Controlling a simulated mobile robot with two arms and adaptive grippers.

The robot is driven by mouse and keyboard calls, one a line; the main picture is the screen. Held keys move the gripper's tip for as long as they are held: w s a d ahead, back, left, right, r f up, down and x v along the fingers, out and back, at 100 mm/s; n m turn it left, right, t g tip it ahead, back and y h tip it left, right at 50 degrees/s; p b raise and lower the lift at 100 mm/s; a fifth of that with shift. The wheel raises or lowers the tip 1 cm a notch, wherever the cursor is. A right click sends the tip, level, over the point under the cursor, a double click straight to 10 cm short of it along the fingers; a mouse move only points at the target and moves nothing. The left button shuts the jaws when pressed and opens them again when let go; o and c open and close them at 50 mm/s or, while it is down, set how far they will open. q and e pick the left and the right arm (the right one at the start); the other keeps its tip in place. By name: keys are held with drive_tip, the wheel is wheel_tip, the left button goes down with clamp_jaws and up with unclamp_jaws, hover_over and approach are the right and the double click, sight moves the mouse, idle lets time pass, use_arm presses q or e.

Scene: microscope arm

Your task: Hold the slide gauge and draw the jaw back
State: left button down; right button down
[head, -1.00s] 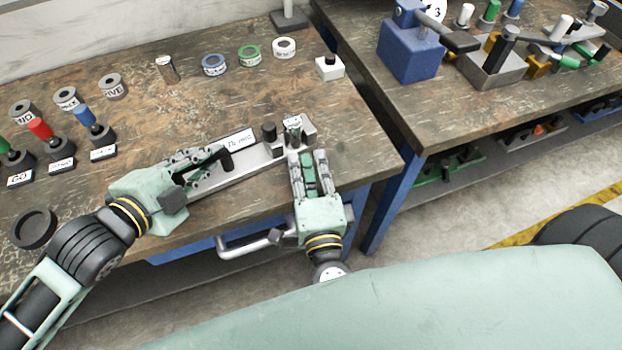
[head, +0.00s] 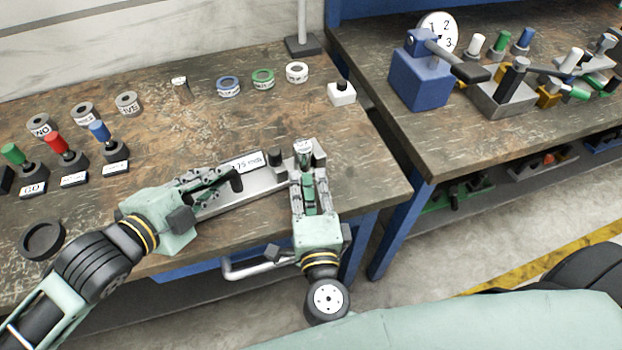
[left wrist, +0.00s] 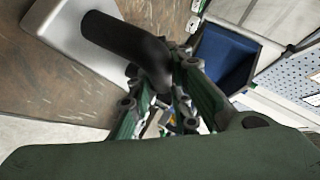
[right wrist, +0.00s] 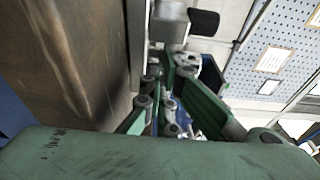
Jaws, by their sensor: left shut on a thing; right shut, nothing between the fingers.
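The slide gauge is a grey metal bar (head: 255,190) along the bench's front edge, with a white label (head: 247,162). A black upright handle (head: 237,184) stands at its left end; a black knob (head: 275,158) and a grey end block (head: 319,155) are at its right. My left gripper (head: 228,181) is shut on the black handle, which shows between its fingers in the left wrist view (left wrist: 125,40). My right gripper (head: 304,162) is shut and empty at the right end, beside the end block. Its fingertips partly hide the jaw, so contact is unclear.
Labelled rings (head: 128,104), coloured-handled plugs (head: 60,145) and tape-like rings (head: 263,78) stand further back. A white block (head: 341,93) is at back right, a black round dish (head: 42,240) at front left. A second bench (head: 450,140) lies right across a gap.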

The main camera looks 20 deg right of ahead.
use_arm(q)
drive_tip(key=shift+d+r, duration=0.15)
drive_tip(key=shift+r, duration=0.15)
use_arm(e)
drive_tip(key=shift+s, duration=0.1)
use_arm(q)
drive_tip(key=c, duration=1.7)
unclamp_jaws()
drive_tip(key=shift+o, duration=0.8)
drive_tip(key=shift+f, duration=0.2)
use_arm(e)
drive_tip(key=s+a, duration=0.2)
drive_tip(key=s, duration=0.7)
drive_tip(key=shift+s, duration=0.35)
use_arm(q)
drive_tip(key=shift+s+a, duration=0.1)
drive_tip(key=shift+a, duration=0.1)
